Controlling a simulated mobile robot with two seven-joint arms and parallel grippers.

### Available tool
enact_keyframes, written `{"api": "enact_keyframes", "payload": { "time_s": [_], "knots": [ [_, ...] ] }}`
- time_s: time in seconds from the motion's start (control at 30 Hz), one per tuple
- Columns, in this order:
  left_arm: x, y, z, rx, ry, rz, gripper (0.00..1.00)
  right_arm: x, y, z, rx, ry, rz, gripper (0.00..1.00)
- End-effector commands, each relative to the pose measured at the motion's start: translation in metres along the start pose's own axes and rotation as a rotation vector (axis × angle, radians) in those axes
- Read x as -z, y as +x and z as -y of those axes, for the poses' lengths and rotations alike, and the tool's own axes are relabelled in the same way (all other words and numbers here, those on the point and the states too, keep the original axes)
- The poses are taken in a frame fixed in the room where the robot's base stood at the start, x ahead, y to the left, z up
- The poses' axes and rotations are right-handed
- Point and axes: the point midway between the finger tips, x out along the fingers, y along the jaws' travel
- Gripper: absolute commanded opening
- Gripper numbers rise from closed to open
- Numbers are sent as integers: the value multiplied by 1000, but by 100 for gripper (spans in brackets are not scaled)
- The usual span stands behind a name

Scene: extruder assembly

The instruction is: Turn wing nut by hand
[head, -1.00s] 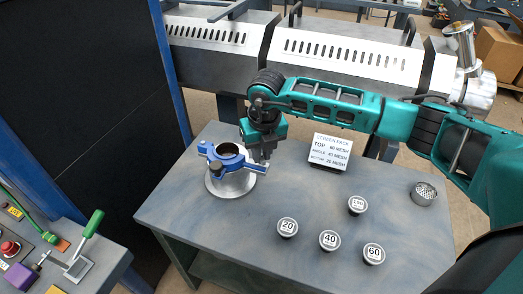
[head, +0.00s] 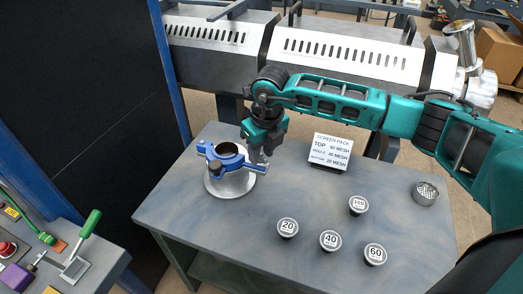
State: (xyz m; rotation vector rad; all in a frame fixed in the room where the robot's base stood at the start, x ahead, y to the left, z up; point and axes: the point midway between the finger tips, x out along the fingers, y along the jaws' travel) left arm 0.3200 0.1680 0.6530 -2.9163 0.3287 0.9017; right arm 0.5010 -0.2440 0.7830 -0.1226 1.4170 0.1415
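A blue clamp ring (head: 222,160) sits around the top of a round metal housing (head: 231,187) on the table's left part. The wing nut is too small to make out; a small metal piece shows on the clamp's right side near my gripper. My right gripper (head: 261,160) reaches down at the right end of the clamp, with its fingertips at or very near it. The fingers are small and partly merge with the clamp, so their opening and any hold are unclear. My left gripper is out of view.
On the grey table (head: 190,233) stand several numbered round pucks, such as the 20 puck (head: 287,227), a perforated cup (head: 425,193) and a screen pack sign (head: 331,150). A control panel (head: 75,268) with a green-handled lever is at lower left.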

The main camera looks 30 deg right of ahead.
Motion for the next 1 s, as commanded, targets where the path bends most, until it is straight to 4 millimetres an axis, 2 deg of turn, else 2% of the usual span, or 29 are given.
{"api": "enact_keyframes", "payload": {
  "time_s": [0.33,0.8,1.0],
  "knots": [
    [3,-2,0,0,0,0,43,-1,-4,0,0,1,0,37],
    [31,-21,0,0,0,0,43,-8,-51,0,0,1,1,37],
    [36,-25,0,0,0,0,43,-9,-60,0,0,2,0,37]
  ]
}}
